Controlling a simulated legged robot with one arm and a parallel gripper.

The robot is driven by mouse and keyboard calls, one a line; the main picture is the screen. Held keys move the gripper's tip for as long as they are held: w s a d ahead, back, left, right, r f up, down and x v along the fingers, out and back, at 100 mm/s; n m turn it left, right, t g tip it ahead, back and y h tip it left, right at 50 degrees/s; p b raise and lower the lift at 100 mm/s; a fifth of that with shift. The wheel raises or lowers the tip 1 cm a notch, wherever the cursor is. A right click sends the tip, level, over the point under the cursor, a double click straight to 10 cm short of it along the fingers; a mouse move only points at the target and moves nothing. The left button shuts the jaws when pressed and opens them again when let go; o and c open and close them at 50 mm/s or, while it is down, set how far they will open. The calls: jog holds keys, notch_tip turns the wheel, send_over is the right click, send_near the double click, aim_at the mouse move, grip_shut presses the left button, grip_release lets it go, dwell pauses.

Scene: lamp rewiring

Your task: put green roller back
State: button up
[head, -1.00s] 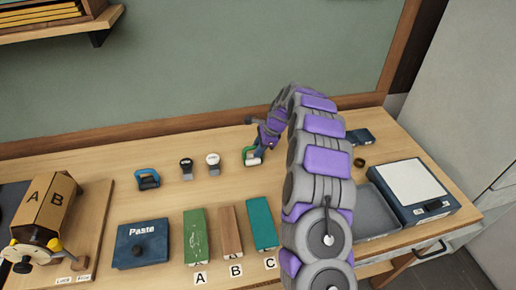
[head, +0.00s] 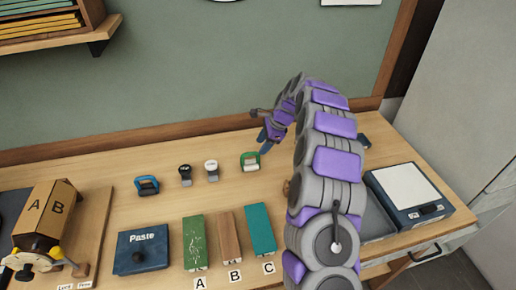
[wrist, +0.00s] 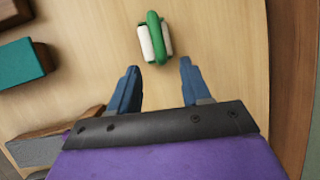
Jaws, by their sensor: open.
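The green roller (head: 250,162), with a green handle and white roller body, rests on the back part of the wooden table, right of two small dark-and-white tools. In the wrist view the green roller (wrist: 154,38) lies just beyond my fingertips, near the middle top. My gripper (wrist: 158,67) has its two blue fingers spread apart with nothing between them. In the head view my gripper (head: 265,143) hangs just above and right of the roller, apart from it as far as I can see.
A blue-handled roller (head: 147,185) and two small tools (head: 185,175) (head: 211,170) share the back row. Paste box (head: 142,249) and blocks A (head: 195,243), B (head: 230,236) and C (head: 260,229) stand in front. A scale (head: 408,195) is at right.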

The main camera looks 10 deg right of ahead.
jog(key=w+p+v, duration=0.1)
jog(key=v, duration=0.4)
jog(key=s+a+r+n+g, duration=0.1)
jog(key=s+a+r+n, duration=0.25)
jog(key=s, duration=0.35)
jog(key=s+a+r+n+h, duration=0.1)
jog(key=s+a+r+n, duration=0.25)
jog(key=s, duration=0.35)
jog(key=s+a+r+n+g, duration=0.1)
jog(key=s+a+r+n, duration=0.25)
jog(key=s, duration=0.45)
jog(key=s+d+f+n+g+h, duration=0.1)
jog(key=s+n, duration=0.3)
jog(key=s, duration=1)
jog(key=s+d+f+n+h, duration=0.1)
jog(key=s+n, duration=0.3)
jog(key=s, duration=1.1)
jog(key=shift+s+d+f+g+h, duration=0.15)
jog(key=shift+s+d+g+h, duration=0.25)
jog(key=shift+d+h, duration=0.45)
jog(key=shift+w, duration=0.1)
